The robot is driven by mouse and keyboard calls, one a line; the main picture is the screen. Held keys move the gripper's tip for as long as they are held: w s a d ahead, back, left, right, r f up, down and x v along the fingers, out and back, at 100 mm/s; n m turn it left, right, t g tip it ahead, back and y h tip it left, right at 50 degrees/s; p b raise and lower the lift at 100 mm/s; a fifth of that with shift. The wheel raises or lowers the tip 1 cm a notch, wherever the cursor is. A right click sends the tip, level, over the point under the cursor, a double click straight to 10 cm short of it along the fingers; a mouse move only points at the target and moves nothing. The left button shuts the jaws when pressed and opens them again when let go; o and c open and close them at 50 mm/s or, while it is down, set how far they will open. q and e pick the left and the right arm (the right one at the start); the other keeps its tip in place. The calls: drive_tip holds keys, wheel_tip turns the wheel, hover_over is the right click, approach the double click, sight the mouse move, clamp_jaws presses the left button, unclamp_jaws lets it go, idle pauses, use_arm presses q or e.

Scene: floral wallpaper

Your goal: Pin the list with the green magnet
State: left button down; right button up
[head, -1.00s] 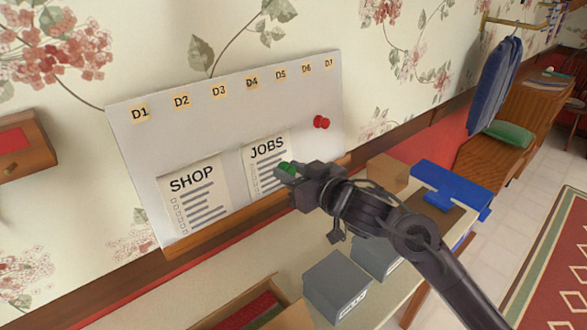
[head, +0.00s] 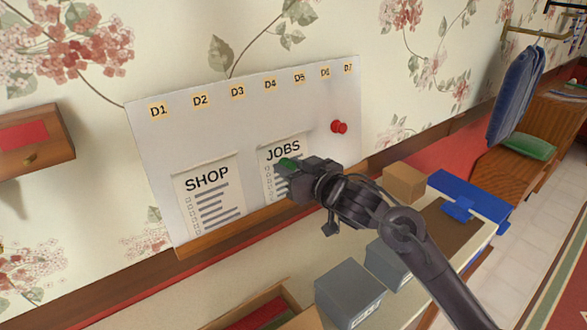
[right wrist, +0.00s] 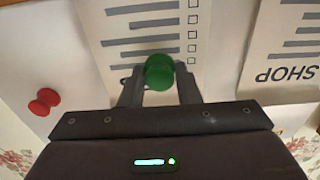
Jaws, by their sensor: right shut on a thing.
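My right gripper (head: 285,172) is shut on the green magnet (head: 288,163), in front of the JOBS list (head: 271,174) on the whiteboard (head: 270,110). In the right wrist view the green magnet (right wrist: 159,72) sits between the fingertips, over the printed side of the upside-down JOBS list (right wrist: 150,30), near its heading. The heading is mostly hidden by the gripper. I cannot tell whether the magnet touches the paper. The SHOP list (head: 208,200) hangs to the left of it. My left gripper is not in view.
A red magnet (head: 339,127) is on the board's right side. Labels D1 to D7 run along its top. A wooden ledge (head: 230,232) runs below the board. Grey boxes (head: 350,290), a cardboard box (head: 404,183) and a blue object (head: 470,196) stand on the counter below.

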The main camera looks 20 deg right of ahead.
drive_tip(key=shift+w+a, duration=0.1)
drive_tip(key=shift+w, duration=0.15)
idle(0.8)
drive_tip(key=shift+c, duration=0.5)
idle(0.4)
idle(0.5)
drive_tip(key=o, duration=1.7)
drive_tip(key=shift+w, duration=0.1)
drive_tip(key=shift+p, duration=0.35)
drive_tip(key=shift+p+v, duration=0.55)
drive_tip(key=shift+v, duration=0.7)
drive_tip(key=p+v, duration=0.1)
drive_tip(key=v, duration=0.3)
drive_tip(key=shift+s+p, duration=0.3)
drive_tip(key=shift+s, duration=0.05)
